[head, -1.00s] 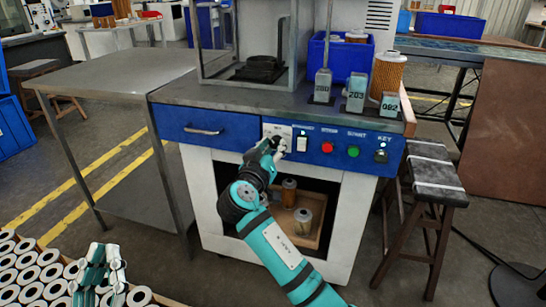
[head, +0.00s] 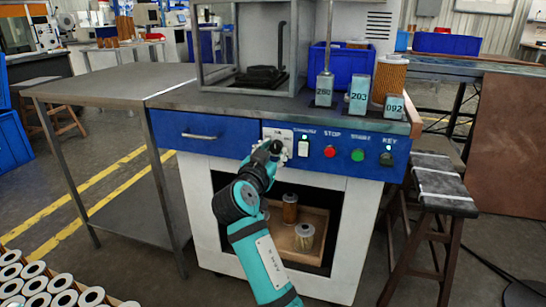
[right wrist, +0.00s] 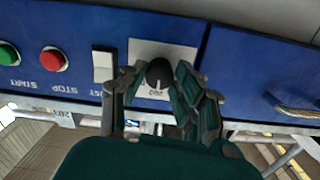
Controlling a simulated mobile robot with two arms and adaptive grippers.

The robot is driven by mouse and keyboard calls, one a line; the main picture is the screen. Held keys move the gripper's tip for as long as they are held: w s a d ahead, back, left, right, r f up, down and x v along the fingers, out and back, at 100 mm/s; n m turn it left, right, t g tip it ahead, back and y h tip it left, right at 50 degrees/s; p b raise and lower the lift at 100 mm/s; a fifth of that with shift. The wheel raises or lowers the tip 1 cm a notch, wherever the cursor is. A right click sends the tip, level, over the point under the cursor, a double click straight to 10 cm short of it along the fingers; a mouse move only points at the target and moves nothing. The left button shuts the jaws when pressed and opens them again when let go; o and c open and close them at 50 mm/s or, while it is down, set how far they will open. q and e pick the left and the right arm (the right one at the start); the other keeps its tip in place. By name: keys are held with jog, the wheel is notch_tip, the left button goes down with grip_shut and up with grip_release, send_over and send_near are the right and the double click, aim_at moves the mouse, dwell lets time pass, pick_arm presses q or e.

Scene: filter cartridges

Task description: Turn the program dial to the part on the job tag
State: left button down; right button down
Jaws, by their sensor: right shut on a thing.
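The program dial (right wrist: 159,73) is a dark round knob on a white plate (right wrist: 178,50) on the blue front panel. My right gripper (right wrist: 158,82) is shut on the dial, one finger at each side. Small print on the plate is upside down in the wrist view, and I cannot read the dial's setting surely. Labelled stands reading about 280 (head: 324,91), 203 (head: 359,96) and 092 (head: 394,108) are on the bench top. I cannot tell which label is the job tag. My left gripper is out of view.
Right of the dial are a white switch (head: 303,148), red stop button (head: 330,151), green start button (head: 358,154) and key switch (head: 387,158). An orange pleated filter (head: 389,77) and blue bin (head: 341,67) stand on the bench. A stool (head: 440,185) is at the right.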

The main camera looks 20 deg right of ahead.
aim_at(273, 113)
jog(key=shift+f, duration=0.1)
dwell(0.3)
jog(key=c, duration=1)
grip_release()
jog(key=shift+r, duration=0.2)
notch_tip(273, 113, up, 10)
jog(key=shift+f, duration=0.15)
